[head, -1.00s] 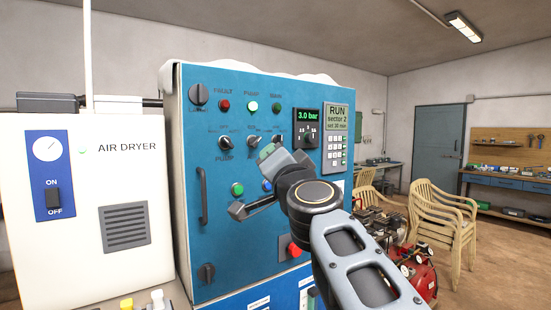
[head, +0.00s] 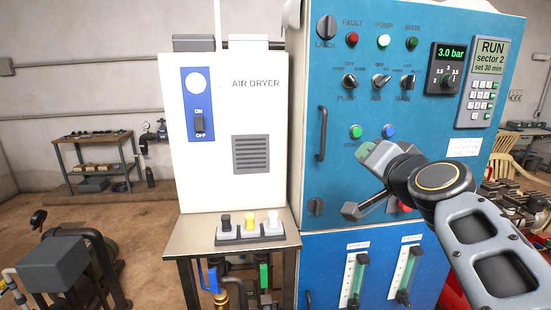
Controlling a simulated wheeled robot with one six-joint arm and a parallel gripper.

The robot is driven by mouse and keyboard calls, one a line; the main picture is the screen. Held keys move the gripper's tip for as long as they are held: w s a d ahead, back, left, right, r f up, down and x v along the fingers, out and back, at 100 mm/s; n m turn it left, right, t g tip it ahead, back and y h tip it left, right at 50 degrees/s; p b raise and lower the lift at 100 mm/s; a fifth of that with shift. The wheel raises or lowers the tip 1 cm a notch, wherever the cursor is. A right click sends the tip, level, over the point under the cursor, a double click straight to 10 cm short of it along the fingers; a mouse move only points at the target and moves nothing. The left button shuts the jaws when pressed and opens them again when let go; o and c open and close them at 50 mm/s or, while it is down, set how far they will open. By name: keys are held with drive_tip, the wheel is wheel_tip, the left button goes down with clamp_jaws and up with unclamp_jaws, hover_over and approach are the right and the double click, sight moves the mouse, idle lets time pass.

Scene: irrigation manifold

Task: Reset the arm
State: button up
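My gripper (head: 365,178) is in front of the blue control cabinet (head: 335,190), at the right of the head view. One grey finger points down and left, and a pale green pad shows above it. The fingers look spread apart with nothing visible between them. My wrist hides part of the cabinet's lower front, including most of a red button (head: 398,206). A green button (head: 355,131) and a blue button (head: 389,131) show just above the gripper. I cannot tell whether the gripper touches the panel.
A white air dryer (head: 215,130) stands left of the cabinet on a metal table (head: 190,238) with black, yellow and white knobs. Flow tubes (head: 354,278) sit below the cabinet panel. A grey machine (head: 55,265) stands at lower left. Open floor (head: 155,205) lies behind it.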

drive_tip(key=s+a+f+n+g, duration=0.1)
drive_tip(key=s+f+g, duration=0.3)
drive_tip(key=f, duration=0.6)
drive_tip(key=s+a+f+n+g, duration=0.1)
drive_tip(key=s+f+n+g, duration=0.2)
drive_tip(key=f, duration=0.8)
drive_tip(key=s+a+f+n+g+h, duration=0.1)
drive_tip(key=s+a+f+n+g, duration=0.1)
drive_tip(key=s+f+g, duration=0.4)
wheel_tip(320, 180, down, 5)
drive_tip(key=shift+f+n, duration=0.15)
drive_tip(key=shift+n, duration=0.45)
